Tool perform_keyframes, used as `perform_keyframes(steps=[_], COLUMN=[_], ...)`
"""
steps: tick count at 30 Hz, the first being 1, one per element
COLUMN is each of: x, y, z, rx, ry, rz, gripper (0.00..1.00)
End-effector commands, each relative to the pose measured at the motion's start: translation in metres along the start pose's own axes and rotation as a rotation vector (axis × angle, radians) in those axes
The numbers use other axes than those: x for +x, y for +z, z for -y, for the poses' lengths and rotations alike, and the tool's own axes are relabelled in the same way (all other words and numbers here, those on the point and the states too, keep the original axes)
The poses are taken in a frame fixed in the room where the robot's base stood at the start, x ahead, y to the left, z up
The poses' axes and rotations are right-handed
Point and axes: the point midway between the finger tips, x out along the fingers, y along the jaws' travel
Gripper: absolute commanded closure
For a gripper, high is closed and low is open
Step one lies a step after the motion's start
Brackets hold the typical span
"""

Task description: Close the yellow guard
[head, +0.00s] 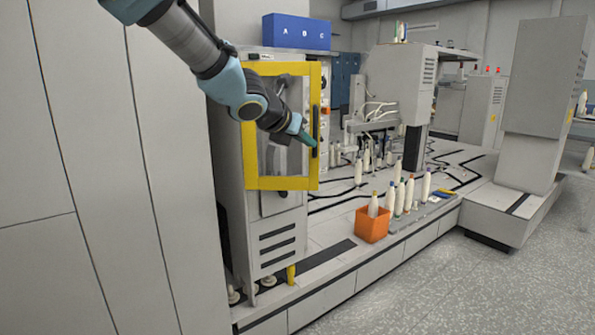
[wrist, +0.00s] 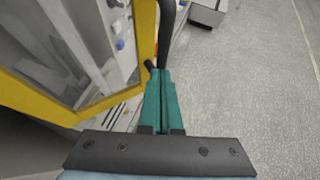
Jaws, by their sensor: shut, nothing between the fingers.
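The yellow guard (head: 252,184) is a yellow-framed clear panel on the front of the grey cabinet, left of centre in the head view. It stands out from the cabinet at its right side, so it looks partly open. A black handle (head: 316,125) runs upright along its right edge. My gripper (head: 308,140) is shut and empty, with its green fingertips at or very near the handle. In the wrist view the guard's yellow frame (wrist: 40,108) fills the left side, and the dark handle (wrist: 166,35) rises just beyond my fingertips (wrist: 160,78). I cannot tell whether they touch.
An orange box (head: 371,226) holding a bobbin stands on the machine ledge, with several bobbins beside it. A blue box (head: 296,32) marked A B C sits on top of the cabinet. Tall grey panels (head: 80,170) stand at left. The floor (head: 450,290) at right is clear.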

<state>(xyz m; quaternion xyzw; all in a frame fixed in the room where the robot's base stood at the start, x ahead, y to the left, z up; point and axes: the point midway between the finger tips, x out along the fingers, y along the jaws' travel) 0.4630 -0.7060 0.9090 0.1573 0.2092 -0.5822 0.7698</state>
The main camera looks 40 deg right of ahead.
Motion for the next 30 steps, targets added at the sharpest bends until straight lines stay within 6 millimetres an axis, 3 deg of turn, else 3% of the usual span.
perform_keyframes(steps=[1, 18, 24, 30], x=[0.01, 0.065, 0.08, 0.088], y=[-0.003, 0.035, 0.048, 0.053], z=[0.002, -0.025, -0.041, -0.054], rx=[-0.01, -0.21, -0.277, -0.277], ry=[0.023, 0.357, 0.473, 0.474], rz=[0.003, 0.001, 0.0, -0.001], gripper=[1.0, 1.0, 1.0, 1.0])
